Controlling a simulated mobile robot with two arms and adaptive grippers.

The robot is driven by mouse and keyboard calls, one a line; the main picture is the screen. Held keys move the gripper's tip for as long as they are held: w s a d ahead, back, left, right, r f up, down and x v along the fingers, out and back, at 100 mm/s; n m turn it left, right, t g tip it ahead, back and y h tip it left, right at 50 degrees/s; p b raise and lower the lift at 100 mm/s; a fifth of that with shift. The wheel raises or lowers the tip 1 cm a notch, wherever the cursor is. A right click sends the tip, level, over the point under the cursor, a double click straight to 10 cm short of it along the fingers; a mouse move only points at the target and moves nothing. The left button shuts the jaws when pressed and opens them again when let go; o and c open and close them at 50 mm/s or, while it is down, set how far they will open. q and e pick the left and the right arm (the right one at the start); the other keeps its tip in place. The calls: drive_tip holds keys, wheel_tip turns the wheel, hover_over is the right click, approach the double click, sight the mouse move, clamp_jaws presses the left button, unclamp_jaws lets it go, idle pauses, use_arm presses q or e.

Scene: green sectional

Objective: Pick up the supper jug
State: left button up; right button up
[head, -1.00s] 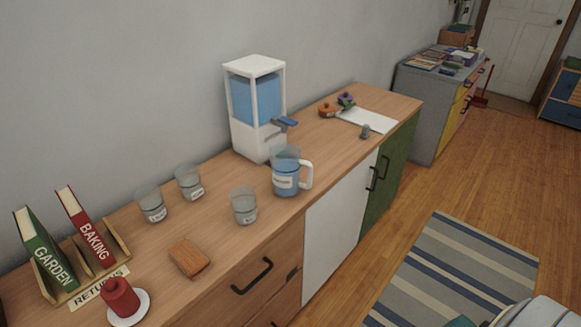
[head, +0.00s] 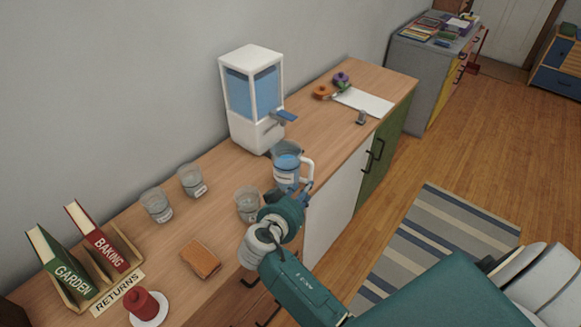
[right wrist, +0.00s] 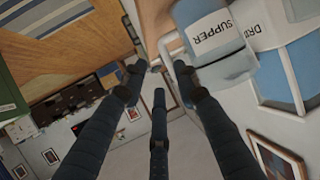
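The supper jug (head: 286,172) is a clear jug with blue contents, a white label and a white handle on its right side. It stands upright at the counter's front edge, below the dispenser's spout. In the right wrist view its label reads SUPPER (right wrist: 213,38), upside down at the upper right. My right gripper (head: 304,190) is at the handle side of the jug. In the right wrist view its fingers (right wrist: 158,78) are spread apart, with the jug beside the right finger. I cannot tell whether a finger touches the handle. My left gripper is not in view.
A white dispenser (head: 262,134) stands behind the jug. Several glasses, including one close to my right wrist (head: 247,200), stand to its left. Paper (head: 364,102) lies right.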

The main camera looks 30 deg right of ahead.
sight(311, 178)
drive_tip(key=x, duration=0.2)
drive_tip(key=p+x, duration=0.1)
drive_tip(key=x, duration=0.1)
drive_tip(key=p+x, duration=0.1)
drive_tip(key=x, duration=0.1)
drive_tip(key=shift+w+d+r, duration=0.15)
drive_tip(key=shift+w+d, duration=0.05)
drive_tip(key=shift+w, duration=0.1)
drive_tip(key=p+x, duration=0.1)
drive_tip(key=x, duration=0.2)
drive_tip(key=shift+w, duration=0.15)
drive_tip(key=shift+w+d+f, duration=0.25)
drive_tip(key=shift+d+f, duration=0.1)
drive_tip(key=shift+f, duration=0.05)
clamp_jaws()
drive_tip(key=shift+r, duration=0.15)
